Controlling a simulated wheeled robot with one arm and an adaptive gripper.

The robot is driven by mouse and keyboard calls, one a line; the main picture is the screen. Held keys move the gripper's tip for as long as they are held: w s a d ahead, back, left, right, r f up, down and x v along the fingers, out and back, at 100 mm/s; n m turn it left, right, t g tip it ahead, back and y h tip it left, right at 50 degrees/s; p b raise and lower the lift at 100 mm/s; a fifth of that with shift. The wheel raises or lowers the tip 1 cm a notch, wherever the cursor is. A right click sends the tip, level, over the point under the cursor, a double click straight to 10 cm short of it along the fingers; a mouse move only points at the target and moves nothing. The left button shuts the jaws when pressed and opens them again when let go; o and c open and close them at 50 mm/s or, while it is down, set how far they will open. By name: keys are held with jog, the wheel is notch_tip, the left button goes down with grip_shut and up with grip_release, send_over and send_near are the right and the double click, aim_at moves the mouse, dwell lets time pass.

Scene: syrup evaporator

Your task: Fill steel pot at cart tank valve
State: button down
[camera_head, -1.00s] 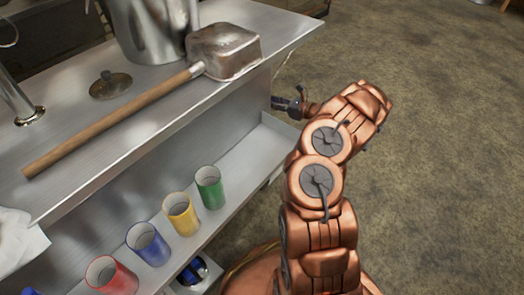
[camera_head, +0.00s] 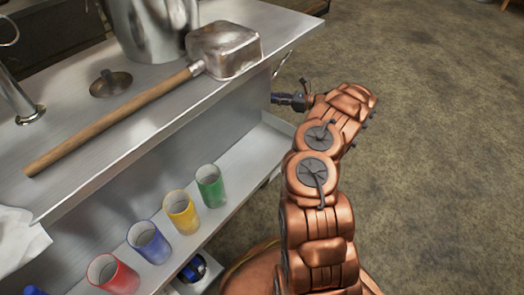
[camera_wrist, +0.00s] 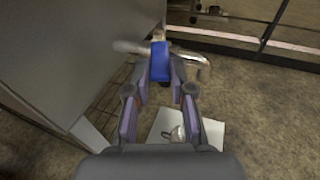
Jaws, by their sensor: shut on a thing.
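My gripper (camera_wrist: 160,80) is shut on a small blue handle (camera_wrist: 160,62) in the wrist view. Shiny metal parts (camera_wrist: 196,62) show on both sides of it, beside a grey steel wall. In the head view my gripper (camera_head: 291,101) is at the right end of the steel cart, low and partly hidden behind its edge. A large steel vessel (camera_head: 153,28) stands on the cart top, its upper part cut off by the frame. I cannot tell whether it is the pot or the tank. No water flow is visible.
A long-handled metal scoop (camera_head: 225,50) lies on the cart top. Red (camera_head: 112,275), blue (camera_head: 149,243), yellow (camera_head: 181,212) and green (camera_head: 210,186) cups stand on the lower shelf. A white square (camera_wrist: 200,130) with a small shiny object lies below my gripper. Floor right is clear.

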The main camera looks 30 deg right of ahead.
jog(key=shift+w+d+n+g+y+b, duration=0.55)
jog(key=shift+n+g+y+b, duration=0.25)
jog(key=shift+n+g+y, duration=0.1)
dwell(7.1)
